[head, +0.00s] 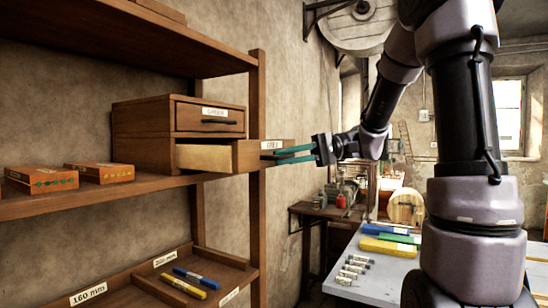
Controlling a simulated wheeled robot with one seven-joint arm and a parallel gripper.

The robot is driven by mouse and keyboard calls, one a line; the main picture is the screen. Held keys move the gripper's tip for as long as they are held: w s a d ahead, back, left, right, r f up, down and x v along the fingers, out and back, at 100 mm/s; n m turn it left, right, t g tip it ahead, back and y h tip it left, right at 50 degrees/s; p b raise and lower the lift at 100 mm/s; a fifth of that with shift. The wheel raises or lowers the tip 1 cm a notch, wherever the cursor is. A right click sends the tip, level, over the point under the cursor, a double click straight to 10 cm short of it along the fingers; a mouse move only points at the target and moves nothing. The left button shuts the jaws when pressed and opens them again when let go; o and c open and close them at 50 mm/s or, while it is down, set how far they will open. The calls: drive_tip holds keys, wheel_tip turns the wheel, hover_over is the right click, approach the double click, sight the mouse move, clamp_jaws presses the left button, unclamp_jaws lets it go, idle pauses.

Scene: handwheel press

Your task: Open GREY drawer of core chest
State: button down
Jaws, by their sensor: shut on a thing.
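The core chest (143,118) is a brown wooden box with two stacked drawers on the left shelf. Its upper drawer (208,118) is closed and has a dark handle and a white label too small to read surely. The lower drawer (247,157) stands pulled well out to the right, its pale side showing; its small label seems to read GREY. My gripper (276,156) is at the front of this lower drawer, its teal fingers shut on the handle, which they mostly hide. The drawer's inside is not visible.
Two orange boxes (41,179) (99,172) sit on the shelf left of the chest. A lower tray (185,268) holds a blue and a yellow stick. My arm fills the right. A grey table (385,283) with colored blocks and small cylinders stands behind it.

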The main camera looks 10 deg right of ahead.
idle(0.3)
drive_tip(key=c, duration=0.9)
unclamp_jaws()
drive_tip(key=shift+d, duration=0.1)
drive_tip(key=v, duration=1)
drive_tip(key=shift+d, duration=0.35)
